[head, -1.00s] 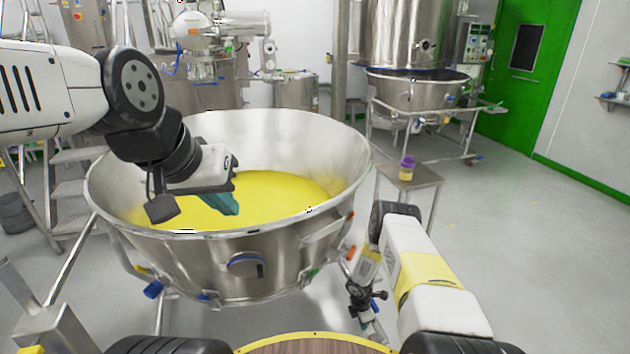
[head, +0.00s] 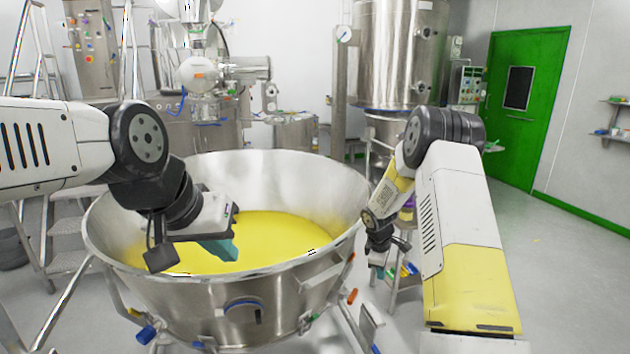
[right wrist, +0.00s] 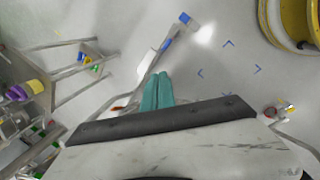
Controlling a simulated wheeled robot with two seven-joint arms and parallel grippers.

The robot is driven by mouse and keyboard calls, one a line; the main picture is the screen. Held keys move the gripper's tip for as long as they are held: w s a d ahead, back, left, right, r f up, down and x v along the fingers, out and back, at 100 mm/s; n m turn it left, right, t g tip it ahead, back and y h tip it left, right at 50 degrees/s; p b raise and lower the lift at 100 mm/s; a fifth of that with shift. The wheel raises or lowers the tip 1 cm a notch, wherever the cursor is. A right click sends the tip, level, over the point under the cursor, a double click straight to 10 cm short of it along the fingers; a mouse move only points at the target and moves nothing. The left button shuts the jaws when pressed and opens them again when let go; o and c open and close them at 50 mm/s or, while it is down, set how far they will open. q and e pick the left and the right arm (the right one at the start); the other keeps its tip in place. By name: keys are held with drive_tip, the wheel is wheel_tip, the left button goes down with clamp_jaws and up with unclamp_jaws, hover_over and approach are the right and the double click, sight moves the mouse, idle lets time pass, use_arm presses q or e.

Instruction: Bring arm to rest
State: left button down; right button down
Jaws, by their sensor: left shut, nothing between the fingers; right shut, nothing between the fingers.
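My left gripper (head: 222,249) has teal fingers and is shut and empty. It hangs above the yellow contents (head: 285,232) of the large steel bowl (head: 300,168), inside the rim's outline in the head view. My right arm is raised at the right, bent at a high elbow, with its forearm pointing down. My right gripper (head: 377,270) is beside the bowl's right rim in the head view. In the right wrist view its teal fingers (right wrist: 157,92) are together, with nothing between them, over the grey floor.
A small steel stand (right wrist: 30,92) with a purple-and-yellow container (right wrist: 17,93) is at the left of the right wrist view. A green door (head: 517,90) is at the back right. Steel process vessels (head: 395,55) stand behind the bowl. The floor at right is clear.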

drive_tip(key=s+a+r+m+t, duration=0.1)
drive_tip(key=s+r+m, duration=0.1)
drive_tip(key=s+r, duration=0.5)
drive_tip(key=s+r+m+y, duration=0.1)
drive_tip(key=s+r+m, duration=0.1)
drive_tip(key=r, duration=0.8)
drive_tip(key=s+a+r+m+t, duration=0.1)
drive_tip(key=s+r+m, duration=0.3)
drive_tip(key=r, duration=0.5)
drive_tip(key=s+a+r+m+y, duration=0.1)
drive_tip(key=s+a+r+m, duration=0.1)
drive_tip(key=s, duration=0.9)
drive_tip(key=s+a+r+m+t+y, duration=0.1)
drive_tip(key=s+r, duration=0.4)
drive_tip(key=s, duration=0.6)
drive_tip(key=shift+a+r+m+t+y, duration=0.15)
drive_tip(key=shift+a+m+t+y, duration=0.15)
drive_tip(key=shift+a+m+y, duration=0.45)
drive_tip(key=shift+s+a, duration=0.1)
